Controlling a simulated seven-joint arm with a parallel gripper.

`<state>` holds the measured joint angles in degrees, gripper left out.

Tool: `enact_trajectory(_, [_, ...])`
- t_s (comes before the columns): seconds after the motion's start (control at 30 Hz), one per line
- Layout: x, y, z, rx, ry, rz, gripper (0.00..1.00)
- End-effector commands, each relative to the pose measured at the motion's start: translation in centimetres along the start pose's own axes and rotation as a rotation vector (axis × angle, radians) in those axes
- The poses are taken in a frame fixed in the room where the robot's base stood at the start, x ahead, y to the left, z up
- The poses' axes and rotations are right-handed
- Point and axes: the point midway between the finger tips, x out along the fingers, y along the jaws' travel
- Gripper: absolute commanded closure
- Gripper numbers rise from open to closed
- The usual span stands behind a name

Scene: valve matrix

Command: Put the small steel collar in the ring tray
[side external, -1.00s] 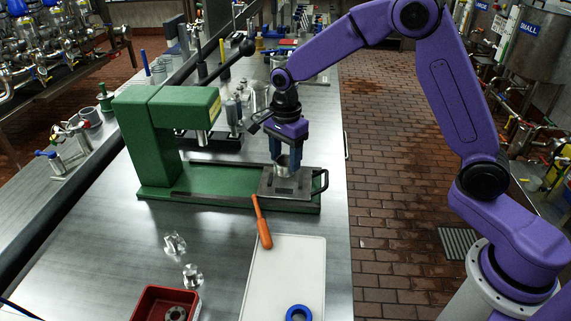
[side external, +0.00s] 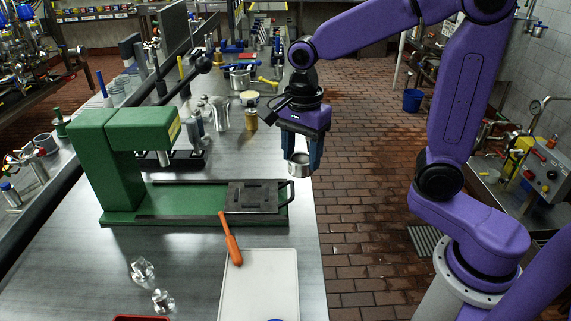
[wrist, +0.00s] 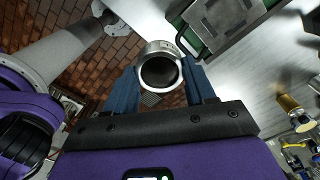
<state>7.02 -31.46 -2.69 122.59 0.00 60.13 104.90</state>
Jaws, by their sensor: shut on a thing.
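The small steel collar (side external: 299,168) is a short shiny metal ring. My gripper (side external: 301,157) is shut on it, with a blue finger on either side, and holds it in the air beyond the right edge of the steel table. In the wrist view the collar (wrist: 153,49) sits between the fingertips, its round opening facing the camera. A red tray (side external: 142,318) is cut off by the bottom edge of the side external view; only a sliver of its rim shows, and its inside is out of view.
The green press (side external: 118,165) stands on the table with a grey plate (side external: 252,196) on its base. An orange-handled tool (side external: 231,241) touches or overlaps a white board (side external: 259,285). Two shiny metal fittings (side external: 142,269) lie left of the board.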

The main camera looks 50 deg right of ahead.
Motion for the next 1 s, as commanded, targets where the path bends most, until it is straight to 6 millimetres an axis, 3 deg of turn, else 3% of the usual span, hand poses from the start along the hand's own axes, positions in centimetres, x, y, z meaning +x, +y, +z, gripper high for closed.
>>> enact_trajectory(0.2, [-0.2,0.7,0.4,-0.003,0.0,-0.001,0.87])
enact_trajectory(0.37, [-0.2,2.4,2.9,-0.007,-0.001,-0.002,0.87])
enact_trajectory(0.7, [0.7,10.2,10.1,-0.004,-0.002,-0.003,0.87])
enact_trajectory(1.0, [1.8,15.2,12.5,0.006,-0.001,-0.002,0.87])
